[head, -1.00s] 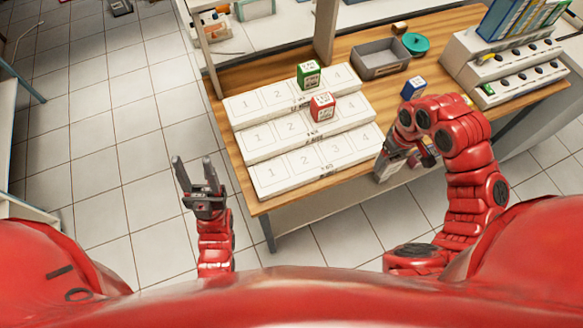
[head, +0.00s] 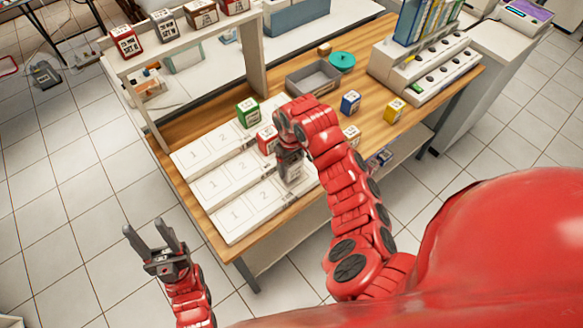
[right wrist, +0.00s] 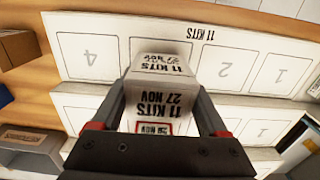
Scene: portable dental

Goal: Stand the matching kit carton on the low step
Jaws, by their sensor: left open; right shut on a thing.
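My right gripper (head: 290,160) is shut on a white kit carton (right wrist: 165,85), marked "11 KITS 27 NOV". It holds the carton over the low step (head: 240,218), the nearest of three white numbered steps. In the right wrist view the carton is over the low step (right wrist: 90,55), between slots 4 and 2, covering slot 3. I cannot tell whether it touches the surface. The low step's edge is marked "11 KITS". My left gripper (head: 143,226) is open and empty, left of the table, over the floor.
A red carton (head: 266,141) stands on the middle step and a green carton (head: 247,113) on the top step. Blue (head: 350,103) and yellow (head: 394,111) cartons stand on the table to the right. A grey tray (head: 314,77) and a teal lid (head: 342,62) are behind.

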